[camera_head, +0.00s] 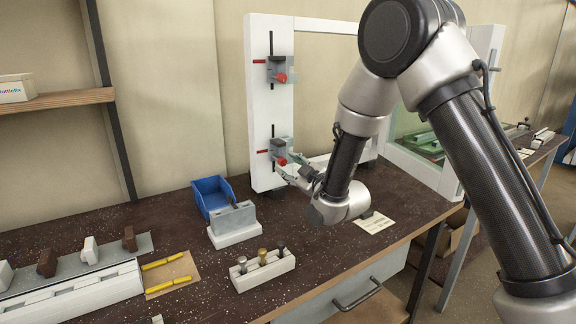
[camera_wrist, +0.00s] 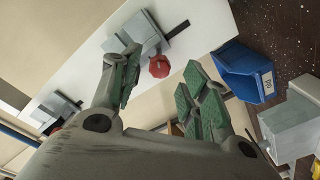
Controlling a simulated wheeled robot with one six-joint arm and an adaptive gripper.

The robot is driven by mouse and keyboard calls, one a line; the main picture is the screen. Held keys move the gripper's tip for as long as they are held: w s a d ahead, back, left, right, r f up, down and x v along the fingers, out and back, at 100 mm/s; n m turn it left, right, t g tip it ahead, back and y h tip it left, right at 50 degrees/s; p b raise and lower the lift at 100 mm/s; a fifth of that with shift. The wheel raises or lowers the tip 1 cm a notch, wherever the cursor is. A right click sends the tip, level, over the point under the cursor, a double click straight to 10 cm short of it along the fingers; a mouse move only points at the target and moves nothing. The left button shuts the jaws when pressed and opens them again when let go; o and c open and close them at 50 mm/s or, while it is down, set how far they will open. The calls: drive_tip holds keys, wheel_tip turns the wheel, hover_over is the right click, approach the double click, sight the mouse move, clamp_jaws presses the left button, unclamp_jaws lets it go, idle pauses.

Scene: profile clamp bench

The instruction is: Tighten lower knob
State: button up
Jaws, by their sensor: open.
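The lower knob (camera_head: 282,161) is red and sits on the lower grey clamp (camera_head: 280,146) of the white upright profile. The knob also shows in the wrist view (camera_wrist: 159,67), beyond my fingertips. My gripper (camera_head: 288,166) is open and right in front of this knob. In the wrist view, my gripper (camera_wrist: 160,83) has a finger on each side of the knob in the picture, with a clear gap between each finger and the knob. I cannot tell how far the fingertips are from it in depth.
A second red knob (camera_head: 281,77) sits on the upper clamp. A blue bin (camera_head: 211,195) and a grey block (camera_head: 233,222) stand on the bench left of my gripper. A white holder (camera_head: 262,271) with several pegs is nearer the front edge.

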sight(278, 159)
drive_tip(key=shift+x, duration=1.3)
drive_tip(key=shift+c, duration=0.2)
clamp_jaws()
drive_tip(key=shift+m, duration=0.4)
drive_tip(key=m, duration=1.2)
drive_tip(key=shift+m, duration=0.3)
